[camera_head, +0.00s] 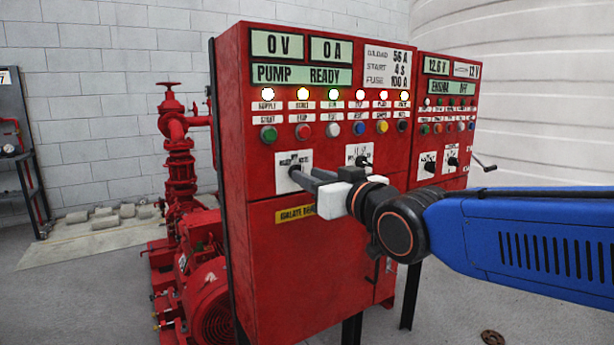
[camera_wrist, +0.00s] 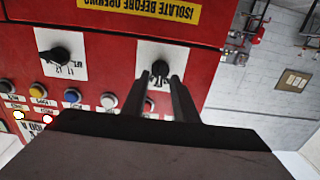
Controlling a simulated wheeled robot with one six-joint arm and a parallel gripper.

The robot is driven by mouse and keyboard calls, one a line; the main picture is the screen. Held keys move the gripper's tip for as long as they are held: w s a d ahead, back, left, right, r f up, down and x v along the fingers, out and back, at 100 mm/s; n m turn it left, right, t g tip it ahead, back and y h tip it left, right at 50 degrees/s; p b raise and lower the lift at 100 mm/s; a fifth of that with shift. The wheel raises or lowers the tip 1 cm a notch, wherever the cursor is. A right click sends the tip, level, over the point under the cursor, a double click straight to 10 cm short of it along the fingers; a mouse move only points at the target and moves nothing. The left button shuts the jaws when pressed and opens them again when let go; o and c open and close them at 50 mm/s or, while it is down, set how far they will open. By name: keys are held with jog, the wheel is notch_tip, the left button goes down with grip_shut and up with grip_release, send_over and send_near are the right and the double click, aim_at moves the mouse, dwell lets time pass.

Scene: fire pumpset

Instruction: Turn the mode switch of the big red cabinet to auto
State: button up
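The big red cabinet (camera_head: 290,230) stands in the middle of the head view. Its front has two black rotary switches on white plates. The left switch (camera_head: 294,167) is at my fingertips; its label is too small to read surely. The wrist view, upside down, shows this knob (camera_wrist: 159,68) just ahead of my fingertips. The other switch (camera_head: 362,160) is to the right, and it also shows in the wrist view (camera_wrist: 60,55). My gripper (camera_head: 302,177) is open, with a narrow gap between the fingers. Whether the fingers touch the knob cannot be told.
Coloured buttons (camera_head: 332,130) and lit lamps (camera_head: 303,93) sit above the switches. A yellow label (camera_head: 296,214) is below. A smaller red cabinet (camera_head: 440,120) adjoins at right, with a crank (camera_head: 484,165). A red pump and pipes (camera_head: 180,170) stand behind at left.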

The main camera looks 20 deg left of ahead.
jog(key=shift+x, duration=0.95)
jog(key=shift+c, duration=0.7)
grip_shut()
jog(key=shift+m, duration=0.5)
jog(key=shift+w+d+f+m, duration=0.1)
jog(key=shift+m, duration=3.9)
